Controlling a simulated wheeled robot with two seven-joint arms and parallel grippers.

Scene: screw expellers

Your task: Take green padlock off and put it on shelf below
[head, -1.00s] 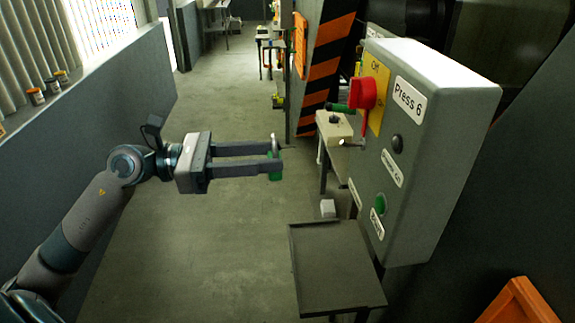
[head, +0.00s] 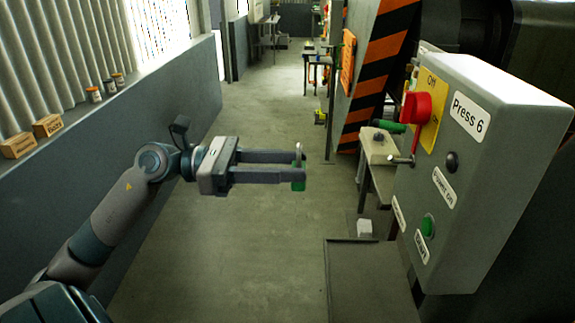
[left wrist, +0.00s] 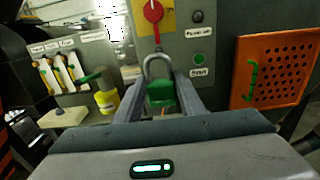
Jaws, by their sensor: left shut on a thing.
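The green padlock (head: 298,183) with its grey metal shackle is held between the fingertips of my left gripper (head: 300,168). The gripper is shut on it, out in the air left of the Press 6 control box and apart from it. In the left wrist view the padlock (left wrist: 160,92) hangs between the fingers with its shackle upward. The red switch (head: 417,107) on its yellow plate is on the control box (head: 480,155), with no padlock on it. The dark grey shelf (head: 370,285) lies below the box, to the right of and lower than the gripper. My right gripper is not in view.
A small bench with a beige box (head: 378,148) stands behind the control box. A white block (head: 364,229) is near the shelf's far edge. A low wall (head: 130,150) with jars and small boxes runs along the left. The floor between is clear.

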